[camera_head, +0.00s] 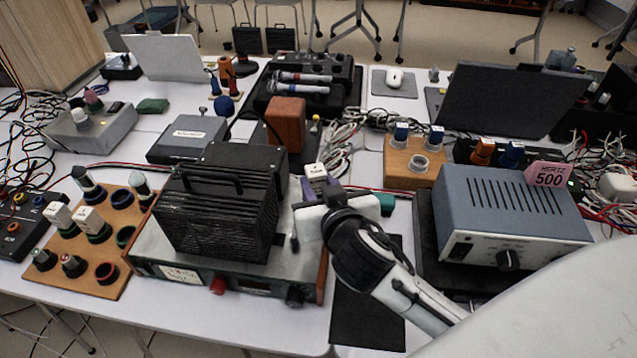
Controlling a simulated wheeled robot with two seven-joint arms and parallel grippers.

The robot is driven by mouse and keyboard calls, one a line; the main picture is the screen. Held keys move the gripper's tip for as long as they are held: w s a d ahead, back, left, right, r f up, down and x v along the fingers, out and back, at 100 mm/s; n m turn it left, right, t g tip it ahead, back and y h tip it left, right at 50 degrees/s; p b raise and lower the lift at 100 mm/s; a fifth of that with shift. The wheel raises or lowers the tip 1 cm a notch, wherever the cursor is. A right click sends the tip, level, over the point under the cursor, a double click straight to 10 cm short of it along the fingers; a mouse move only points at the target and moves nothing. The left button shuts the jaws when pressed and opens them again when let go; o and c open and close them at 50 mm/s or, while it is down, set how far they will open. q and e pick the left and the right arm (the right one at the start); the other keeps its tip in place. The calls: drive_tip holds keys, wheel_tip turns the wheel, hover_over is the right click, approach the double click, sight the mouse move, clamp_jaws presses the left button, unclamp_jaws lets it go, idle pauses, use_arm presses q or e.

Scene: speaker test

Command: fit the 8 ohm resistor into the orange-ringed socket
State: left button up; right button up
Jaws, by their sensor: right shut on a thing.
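My right gripper (318,192) is shut on a small block with a white, marked top (314,169), probably the resistor; its marking is too small to read. It is held upright just right of the black ribbed box. The wooden socket board (62,289) lies at the left front, well away from the gripper. Its empty front-right socket has a reddish-orange ring (107,271). Behind that are an empty green-ringed socket (125,236) and a dark-blue-ringed one (122,198). Two white-topped blocks (90,220) stand in its middle. My left gripper is not in view.
The black ribbed box (219,205) stands on a metal-topped instrument (150,245) between gripper and board. A smaller wooden board (399,178) lies behind. Cables run along the left edge.

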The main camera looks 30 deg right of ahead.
drive_tip(key=shift+f, duration=0.2)
drive_tip(key=o, duration=1.1)
drive_tip(key=shift+r, duration=0.1)
drive_tip(key=shift+r, duration=0.1)
drive_tip(key=shift+r, duration=0.3)
drive_tip(key=v, duration=0.8)
drive_tip(key=shift+s+a+f, duration=0.1)
drive_tip(key=shift+s+f, duration=0.05)
drive_tip(key=shift+s, duration=0.1)
drive_tip(key=shift+p+v, duration=1)
drive_tip(key=shift+v, duration=0.8)
